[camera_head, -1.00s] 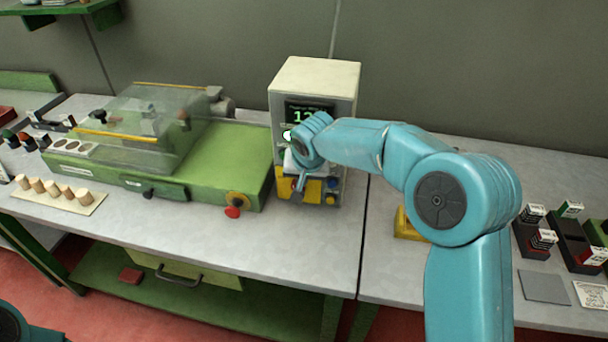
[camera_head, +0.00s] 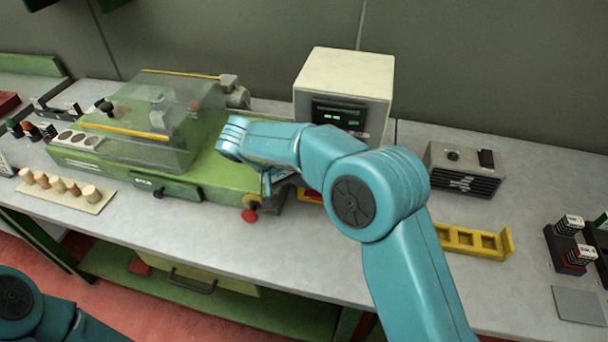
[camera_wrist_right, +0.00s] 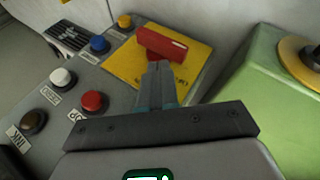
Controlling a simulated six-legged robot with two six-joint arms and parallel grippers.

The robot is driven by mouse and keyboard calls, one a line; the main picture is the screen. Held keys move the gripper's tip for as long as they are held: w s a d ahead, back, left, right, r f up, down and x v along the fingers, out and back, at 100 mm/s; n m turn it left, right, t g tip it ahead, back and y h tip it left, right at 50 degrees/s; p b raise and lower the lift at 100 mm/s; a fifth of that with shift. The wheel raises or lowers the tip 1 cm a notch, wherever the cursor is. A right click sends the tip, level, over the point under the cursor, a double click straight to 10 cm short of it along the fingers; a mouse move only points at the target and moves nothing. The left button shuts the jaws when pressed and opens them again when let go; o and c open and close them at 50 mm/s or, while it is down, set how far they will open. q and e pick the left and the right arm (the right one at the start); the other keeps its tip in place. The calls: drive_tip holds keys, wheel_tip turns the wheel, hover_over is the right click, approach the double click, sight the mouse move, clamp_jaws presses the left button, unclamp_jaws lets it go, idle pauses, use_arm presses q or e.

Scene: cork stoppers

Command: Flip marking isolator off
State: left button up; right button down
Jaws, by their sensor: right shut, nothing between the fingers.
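The marking isolator is a red handle (camera_wrist_right: 166,44) on a yellow plate (camera_wrist_right: 196,66) on the sloped grey panel, seen in the right wrist view. My right gripper (camera_wrist_right: 158,68) is shut and empty, its fingertips right at the handle's near side. Whether they touch it I cannot tell. In the head view the cream marking unit (camera_head: 345,75) has a dark display with green marks. My right arm hides most of its front panel, and only a little yellow and red shows below the arm. My left gripper is out of view.
Blue (camera_wrist_right: 99,44), white (camera_wrist_right: 62,78), red (camera_wrist_right: 94,101) and brown (camera_wrist_right: 33,121) buttons line the panel. The green machine (camera_head: 210,175) with a clear cover stands left, with a red knob (camera_head: 249,216). A yellow slotted tray (camera_head: 470,240) and grey box (camera_head: 465,170) lie right.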

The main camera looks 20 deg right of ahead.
drive_tip(key=shift+s+r, duration=0.15)
drive_tip(key=shift+r, duration=0.05)
drive_tip(key=shift+r+p, duration=0.5)
drive_tip(key=shift+r, duration=0.15)
drive_tip(key=shift+a, duration=0.1)
drive_tip(key=p+v, duration=0.2)
drive_tip(key=v, duration=1.4)
drive_tip(key=shift+r, duration=0.15)
drive_tip(key=shift+a, duration=0.1)
